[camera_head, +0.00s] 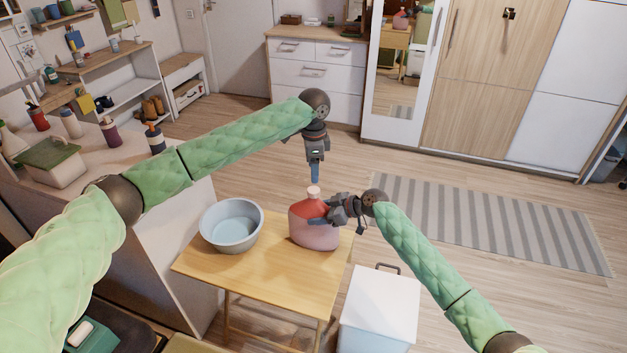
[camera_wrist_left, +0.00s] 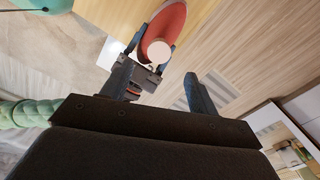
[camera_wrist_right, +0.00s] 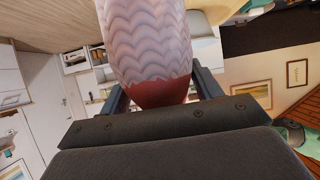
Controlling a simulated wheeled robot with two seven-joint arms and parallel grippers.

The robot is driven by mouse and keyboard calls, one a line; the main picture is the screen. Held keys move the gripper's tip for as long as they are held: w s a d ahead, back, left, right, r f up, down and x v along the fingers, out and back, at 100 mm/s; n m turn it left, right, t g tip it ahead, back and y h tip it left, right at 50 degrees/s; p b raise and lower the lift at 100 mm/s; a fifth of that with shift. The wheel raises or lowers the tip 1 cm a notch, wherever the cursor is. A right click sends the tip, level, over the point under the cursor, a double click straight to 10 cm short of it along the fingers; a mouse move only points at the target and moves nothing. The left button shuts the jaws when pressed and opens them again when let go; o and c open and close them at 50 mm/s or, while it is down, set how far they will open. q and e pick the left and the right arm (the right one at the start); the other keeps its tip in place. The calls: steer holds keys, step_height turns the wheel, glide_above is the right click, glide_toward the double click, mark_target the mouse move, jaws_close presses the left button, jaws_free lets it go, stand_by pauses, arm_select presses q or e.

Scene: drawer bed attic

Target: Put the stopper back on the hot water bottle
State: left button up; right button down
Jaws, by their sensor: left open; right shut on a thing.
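The hot water bottle (camera_head: 314,236), pink below and red above, stands on the wooden table's right side. My right gripper (camera_head: 326,214) is shut on its red upper part; the right wrist view shows the patterned body (camera_wrist_right: 147,40) between the fingers. A pale pink round stopper (camera_head: 313,192) shows at the top of the neck, also in the left wrist view (camera_wrist_left: 158,52). I cannot tell how firmly it sits. My left gripper (camera_head: 315,179) is open and empty, pointing down just above the stopper and apart from it.
A blue-grey basin (camera_head: 232,226) stands left of the bottle on the wooden table (camera_head: 265,280). A white lidded bin (camera_head: 380,308) stands on the floor at the table's right. A counter with bottles is at the left. Open floor and a striped rug (camera_head: 490,222) lie behind.

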arm_select(q)
steer(key=shift+r, duration=2.15)
arm_select(e)
steer(key=shift+c, duration=1.2)
jaws_free()
steer(key=shift+s+d+r+b, duration=0.15)
steer(key=shift+d+b, duration=0.15)
steer(key=shift+d, duration=0.2)
steer(key=b+v, duration=0.1)
steer(key=v, duration=0.4)
steer(key=shift+b, duration=0.35)
arm_select(q)
steer(key=shift+f, duration=1.35)
arm_select(e)
steer(key=shift+v, duration=0.85)
